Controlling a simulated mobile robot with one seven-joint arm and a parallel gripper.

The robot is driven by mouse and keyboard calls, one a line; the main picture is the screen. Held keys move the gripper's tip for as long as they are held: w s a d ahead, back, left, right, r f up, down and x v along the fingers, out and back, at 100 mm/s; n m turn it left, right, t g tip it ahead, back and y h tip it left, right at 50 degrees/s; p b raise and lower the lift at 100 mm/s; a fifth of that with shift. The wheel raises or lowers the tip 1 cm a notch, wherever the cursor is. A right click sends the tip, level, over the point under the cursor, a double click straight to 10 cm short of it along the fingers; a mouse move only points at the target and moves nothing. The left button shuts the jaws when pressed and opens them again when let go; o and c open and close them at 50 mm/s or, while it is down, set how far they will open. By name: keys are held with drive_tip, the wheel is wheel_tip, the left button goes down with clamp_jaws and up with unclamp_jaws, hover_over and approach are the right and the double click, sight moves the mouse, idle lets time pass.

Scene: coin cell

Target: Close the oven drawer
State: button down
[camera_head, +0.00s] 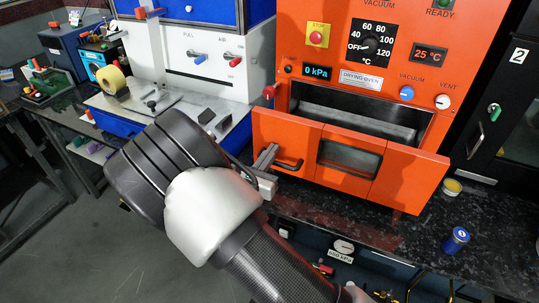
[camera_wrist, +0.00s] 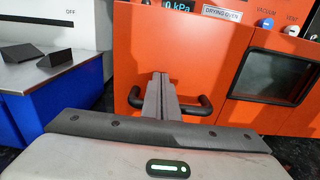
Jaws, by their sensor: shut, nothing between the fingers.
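The orange oven drawer (camera_head: 405,178) stands pulled out from the orange drying oven (camera_head: 305,25), with the dark cavity (camera_head: 360,107) showing behind and above its front. The drawer front has a small window and a black handle (camera_head: 290,165) on its left part. My gripper (camera_head: 268,158) is shut and empty, with its fingertips at the left end of the handle in the head view. In the wrist view the shut fingers (camera_wrist: 161,82) point at the drawer front and overlap the middle of the handle (camera_wrist: 201,106). I cannot tell whether they touch it.
A white and blue machine (camera_head: 215,60) stands left of the oven. A black cabinet (camera_head: 510,120) stands to the right. A yellow-topped jar (camera_head: 452,187) and a blue can (camera_head: 456,240) are on the dark speckled counter (camera_head: 400,235) in front of the oven.

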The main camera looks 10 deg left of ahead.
drive_tip(key=w+d+b, duration=0.1)
drive_tip(key=w, duration=0.5)
drive_tip(key=w+d+b, duration=0.1)
drive_tip(key=w+b, duration=0.1)
drive_tip(key=w, duration=0.5)
drive_tip(key=w+d+b, duration=0.1)
drive_tip(key=w+d, duration=0.1)
drive_tip(key=w, duration=0.5)
drive_tip(key=shift+w+b, duration=0.1)
drive_tip(key=shift+b, duration=0.25)
drive_tip(key=shift+w+d, duration=0.1)
drive_tip(key=shift+w, duration=0.15)
drive_tip(key=shift+w+r, duration=0.1)
drive_tip(key=shift+r, duration=0.2)
drive_tip(key=shift+r, duration=0.1)
